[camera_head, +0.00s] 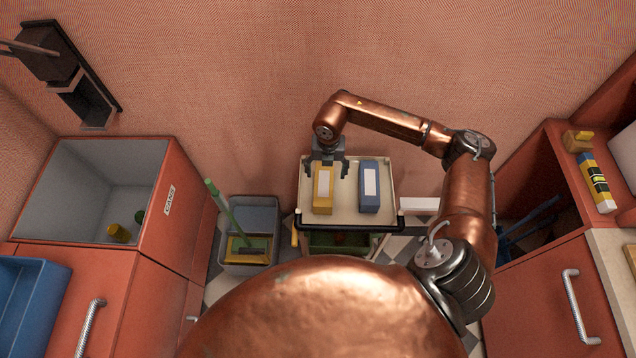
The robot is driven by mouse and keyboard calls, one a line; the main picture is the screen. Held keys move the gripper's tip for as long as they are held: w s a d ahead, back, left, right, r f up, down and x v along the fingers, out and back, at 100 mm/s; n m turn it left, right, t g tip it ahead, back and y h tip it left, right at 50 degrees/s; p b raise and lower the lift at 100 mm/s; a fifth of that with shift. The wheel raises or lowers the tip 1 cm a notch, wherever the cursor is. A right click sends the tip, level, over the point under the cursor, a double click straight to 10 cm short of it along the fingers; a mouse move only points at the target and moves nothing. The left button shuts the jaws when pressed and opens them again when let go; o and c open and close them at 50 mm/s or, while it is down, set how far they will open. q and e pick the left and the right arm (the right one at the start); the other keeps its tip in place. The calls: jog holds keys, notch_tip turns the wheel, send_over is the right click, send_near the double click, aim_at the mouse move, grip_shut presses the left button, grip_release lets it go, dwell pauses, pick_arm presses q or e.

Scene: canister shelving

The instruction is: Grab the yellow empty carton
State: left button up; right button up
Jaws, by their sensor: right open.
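The yellow carton (323,192) has a pale label on its top face. It stands on the left half of a cream tray (346,215) on a small cart, in the middle of the head view. My right gripper (328,170) is open at the carton's back end, with its fingers pointing down toward it. The gripper hides the carton's far end, and I cannot tell whether the fingers touch it. My left gripper is not in view.
A blue carton (369,186) stands on the tray just right of the yellow one. A red bin marked CANS (172,200) is at the left. A grey bucket (256,212) with a green handle stands left of the cart. A red cabinet (540,290) is at the right.

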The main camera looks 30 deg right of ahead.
jog(key=b, duration=0.3)
send_over(324, 192)
notch_tip(324, 192, down, 5)
jog(key=shift+s+d+f+b, duration=0.1)
jog(key=shift+s+f+b, duration=0.15)
jog(key=shift+f+b, duration=0.25)
jog(key=shift+s+f+b, duration=0.2)
jog(key=shift+f+b, duration=0.15)
jog(key=shift+f, duration=0.4)
notch_tip(324, 192, down, 2)
jog(key=shift+f+b, duration=0.15)
jog(key=shift+b, duration=0.2)
jog(key=shift+w+f, duration=0.15)
jog(key=shift+f, duration=0.4)
jog(key=f, duration=0.2)
jog(key=f+b, duration=0.1)
jog(key=f, duration=0.1)
jog(key=shift+w+a+f, duration=0.1)
jog(key=shift+w+a, duration=0.15)
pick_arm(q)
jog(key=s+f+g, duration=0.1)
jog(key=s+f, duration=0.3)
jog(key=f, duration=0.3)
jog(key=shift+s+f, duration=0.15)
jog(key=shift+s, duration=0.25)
pick_arm(e)
jog(key=shift+c, duration=0.6)
